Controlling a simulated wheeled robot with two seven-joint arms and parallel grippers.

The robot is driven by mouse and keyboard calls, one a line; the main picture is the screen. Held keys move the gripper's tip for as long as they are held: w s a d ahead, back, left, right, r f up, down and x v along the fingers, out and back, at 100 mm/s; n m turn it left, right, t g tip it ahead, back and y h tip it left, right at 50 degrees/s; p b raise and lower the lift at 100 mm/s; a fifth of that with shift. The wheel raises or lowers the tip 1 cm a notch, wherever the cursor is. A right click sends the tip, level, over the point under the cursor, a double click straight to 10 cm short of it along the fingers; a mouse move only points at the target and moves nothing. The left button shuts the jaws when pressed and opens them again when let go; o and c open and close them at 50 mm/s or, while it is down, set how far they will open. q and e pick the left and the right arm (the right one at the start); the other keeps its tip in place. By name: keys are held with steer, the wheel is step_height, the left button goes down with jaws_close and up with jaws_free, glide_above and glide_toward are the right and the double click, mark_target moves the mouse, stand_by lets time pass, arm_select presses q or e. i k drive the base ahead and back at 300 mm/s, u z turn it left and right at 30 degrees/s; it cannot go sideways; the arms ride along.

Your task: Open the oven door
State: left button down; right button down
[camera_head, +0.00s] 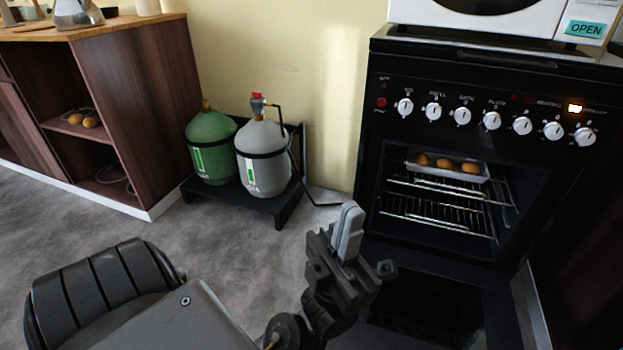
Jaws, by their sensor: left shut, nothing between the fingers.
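The black oven (395,160) stands at the right, with its cavity open to view. Its door (440,300) is folded down in front of the cavity, and its near end runs out of the bottom of the picture. Inside, a tray (448,173) with several brown rolls sits on an upper wire rack, with another rack (435,215) below. My left gripper (348,232) is shut and empty, pointing upward at the left side of the lowered door. I cannot tell whether it touches the door. My right gripper is out of view.
A white microwave (480,15) with an OPEN label stands on top of the oven. A green gas bottle (210,145) and a grey one (262,160) sit on a low black stand left of the oven. A wooden cabinet (150,100) is at the left. Grey floor (215,250) lies clear between them.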

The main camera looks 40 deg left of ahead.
mark_target(435, 302)
steer(key=u, duration=0.35)
steer(key=k, duration=0.9)
steer(key=z, duration=0.6)
